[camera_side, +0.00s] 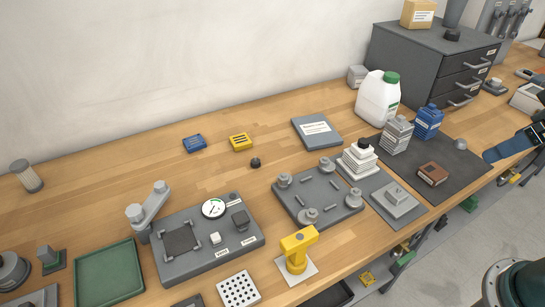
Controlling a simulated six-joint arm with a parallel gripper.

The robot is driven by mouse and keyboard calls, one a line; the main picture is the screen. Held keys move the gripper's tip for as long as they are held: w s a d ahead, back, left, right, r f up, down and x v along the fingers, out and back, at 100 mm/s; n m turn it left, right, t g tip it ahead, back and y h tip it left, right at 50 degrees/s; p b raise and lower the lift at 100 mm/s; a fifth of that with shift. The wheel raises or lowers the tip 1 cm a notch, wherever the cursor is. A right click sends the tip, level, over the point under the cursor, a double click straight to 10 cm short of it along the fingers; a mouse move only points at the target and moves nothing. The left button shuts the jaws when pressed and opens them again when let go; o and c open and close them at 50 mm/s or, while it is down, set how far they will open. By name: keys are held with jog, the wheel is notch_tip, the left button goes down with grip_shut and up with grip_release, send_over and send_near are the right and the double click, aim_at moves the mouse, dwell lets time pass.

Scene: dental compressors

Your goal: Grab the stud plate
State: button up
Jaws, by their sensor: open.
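A flat grey plate (325,184) with several upright round studs and short pins lies on the bench in the middle; it best fits the stud plate. A smaller grey plate (408,210) with a raised square block lies to its right, on the edge of a dark mat; I cannot rule it out as the stud plate. My gripper (508,148) shows only in part at the right edge, blue and dark, over the bench's front edge. It is open, holds nothing that I can see, and is well apart from both plates.
A yellow tool (297,251) stands in front. A gauge panel (208,250) and green tray (108,272) are left.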

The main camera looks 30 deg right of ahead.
jog(key=shift+o, duration=1.2)
jog(key=shift+w, duration=0.1)
jog(key=n+g+y, duration=0.4)
jog(key=n+g, duration=0.2)
jog(key=n, duration=1.2)
send_over(400, 191)
jog(key=d, duration=0.2)
jog(key=shift+w+f, duration=0.15)
jog(key=shift+f, duration=9.75)
jog(key=shift+a, duration=0.1)
jog(key=shift+x, duration=2.55)
